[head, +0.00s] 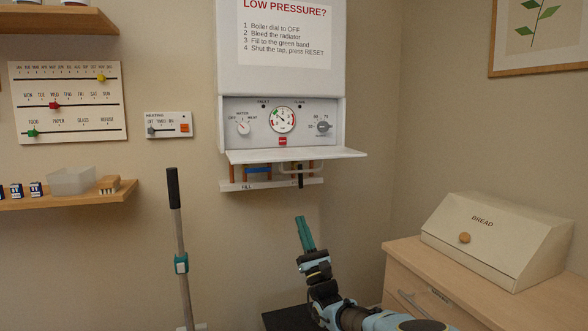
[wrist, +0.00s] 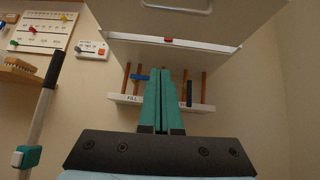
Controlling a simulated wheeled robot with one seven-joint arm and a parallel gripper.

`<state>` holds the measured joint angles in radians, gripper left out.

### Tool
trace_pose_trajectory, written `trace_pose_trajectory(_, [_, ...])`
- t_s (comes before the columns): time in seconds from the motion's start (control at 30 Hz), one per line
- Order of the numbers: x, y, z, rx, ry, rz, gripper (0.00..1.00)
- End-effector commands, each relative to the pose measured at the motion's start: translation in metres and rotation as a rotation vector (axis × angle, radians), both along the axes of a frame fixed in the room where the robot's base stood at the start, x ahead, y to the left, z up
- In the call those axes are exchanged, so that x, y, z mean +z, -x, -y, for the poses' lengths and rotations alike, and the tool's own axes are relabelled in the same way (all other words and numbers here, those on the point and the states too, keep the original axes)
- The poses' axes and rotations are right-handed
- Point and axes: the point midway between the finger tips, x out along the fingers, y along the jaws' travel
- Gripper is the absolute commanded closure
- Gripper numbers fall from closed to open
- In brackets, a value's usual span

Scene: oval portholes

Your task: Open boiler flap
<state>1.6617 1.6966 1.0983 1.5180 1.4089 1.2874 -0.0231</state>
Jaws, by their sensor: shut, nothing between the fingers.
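The boiler flap (head: 300,155) hangs folded down and open below the boiler's control panel (head: 240,114), sticking out almost level towards me. In the wrist view its underside (wrist: 195,24) fills the top, with a pale handle (wrist: 178,6) at the upper edge. The panel shows a dial, a round gauge and a knob. My gripper (head: 301,219) is below the flap and in front of the wall, apart from the flap. Its teal fingers (wrist: 165,72) are closed together, pointing up, with nothing between them.
Pipes with blue and black valve handles stand above a FILL strip (head: 238,186) under the boiler. A grey pole with a black grip (head: 173,190) stands left. A cream bread box (head: 490,250) sits on a wooden cabinet right. Wall shelves (head: 75,200) are at left.

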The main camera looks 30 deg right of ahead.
Motion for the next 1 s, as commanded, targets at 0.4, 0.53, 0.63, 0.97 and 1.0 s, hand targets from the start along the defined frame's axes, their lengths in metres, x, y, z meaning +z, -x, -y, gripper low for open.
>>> trace_pose_trajectory(0.4, [0.034, -0.008, 0.015, -0.045, -0.045, 0.052, 1.00])
trace_pose_trajectory(0.53, [0.055, -0.025, 0.017, -0.044, -0.044, 0.051, 1.00])
trace_pose_trajectory(0.63, [0.071, -0.039, 0.019, -0.044, -0.044, 0.052, 1.00])
trace_pose_trajectory(0.97, [0.110, -0.034, 0.019, -0.046, -0.045, 0.051, 1.00])
trace_pose_trajectory(1.0, [0.111, -0.032, 0.018, -0.046, -0.045, 0.051, 1.00])
